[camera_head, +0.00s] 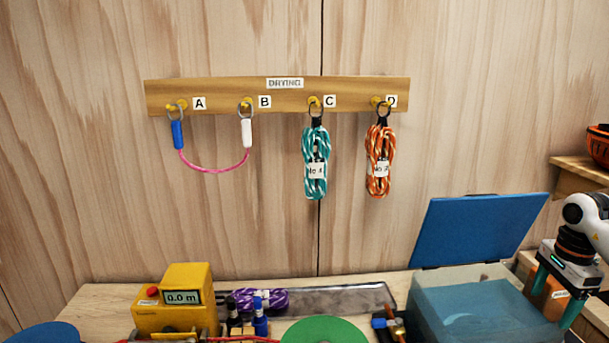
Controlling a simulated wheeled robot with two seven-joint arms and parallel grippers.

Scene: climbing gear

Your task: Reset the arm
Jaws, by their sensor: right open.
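My right gripper (553,302) is at the lower right, with its arm coming in from the right edge. Its two dark teal fingers are apart, pointing down over the right side of an open blue-lidded box (470,300). An orange item with a pale label (560,291) shows behind the fingers; I cannot tell whether it touches them. My left gripper is not in view. On the wall, a wooden rack (230,96) marked DRYING has yellow pegs A to D. A pink cord (213,169) hangs from A and B, a teal rope bundle (315,160) from C, an orange one (379,160) from D.
A yellow device (185,297) reading 0.0 m stands at the table's left. A green disc (324,331) is at the front. An orange helmet (598,146) sits on a right shelf.

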